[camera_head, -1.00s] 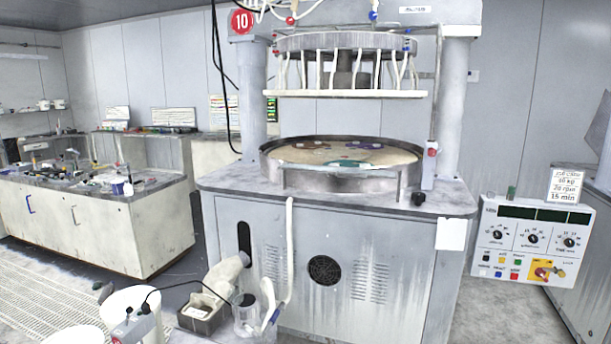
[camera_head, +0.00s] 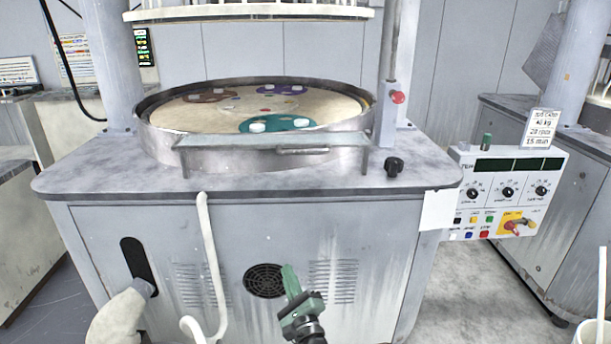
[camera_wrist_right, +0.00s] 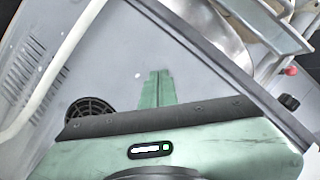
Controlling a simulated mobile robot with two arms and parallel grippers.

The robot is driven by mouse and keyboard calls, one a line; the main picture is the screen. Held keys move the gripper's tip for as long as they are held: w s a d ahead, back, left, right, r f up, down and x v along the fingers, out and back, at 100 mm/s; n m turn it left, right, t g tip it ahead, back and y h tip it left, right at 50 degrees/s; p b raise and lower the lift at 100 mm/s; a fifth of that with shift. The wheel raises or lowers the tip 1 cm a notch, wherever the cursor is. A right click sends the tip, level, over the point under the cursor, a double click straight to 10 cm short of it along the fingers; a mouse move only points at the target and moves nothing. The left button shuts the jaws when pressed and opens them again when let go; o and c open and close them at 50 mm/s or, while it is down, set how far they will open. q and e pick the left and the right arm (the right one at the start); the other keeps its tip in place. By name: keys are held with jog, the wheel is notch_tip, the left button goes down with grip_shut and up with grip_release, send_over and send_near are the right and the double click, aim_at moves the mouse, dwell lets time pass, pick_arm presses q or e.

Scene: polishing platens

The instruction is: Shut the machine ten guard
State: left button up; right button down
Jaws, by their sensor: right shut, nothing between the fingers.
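The polishing machine (camera_head: 110,222) stands right in front of me, with a round basin (camera_head: 158,142) on its top. A narrow pale guard panel (camera_head: 225,147) with a bar handle (camera_head: 303,151) runs across the front of the basin rim. The panel lies about level, and the basin is uncovered above it. My right gripper (camera_head: 291,275) is shut and empty, below the tabletop in front of the cabinet vent. In the right wrist view its green fingers (camera_wrist_right: 156,88) are together, and the guard handle is not clearly made out there. My left gripper is not in view.
Discs with white pieces, one of them teal (camera_head: 285,124), lie in the basin. A red button (camera_head: 397,97) and black knob (camera_head: 394,166) sit right of it. A control panel (camera_head: 507,190) stands at the right. A white hose (camera_head: 209,245) hangs down the front.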

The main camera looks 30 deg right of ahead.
jog(key=s+d+r+m+t+h, duration=0.1)
jog(key=d+r+m+h, duration=0.25)
jog(key=r+m, duration=0.4)
jog(key=d+r+m+h, duration=0.2)
jog(key=r+m+h, duration=0.3)
jog(key=r, duration=0.4)
jog(key=w+d+r+y+p, duration=0.1)
jog(key=w+d+r+p, duration=0.3)
jog(key=w+r, duration=0.4)
jog(key=shift+d+r+m, duration=0.3)
jog(key=shift+r+m, duration=0.05)
jog(key=shift+p, duration=0.3)
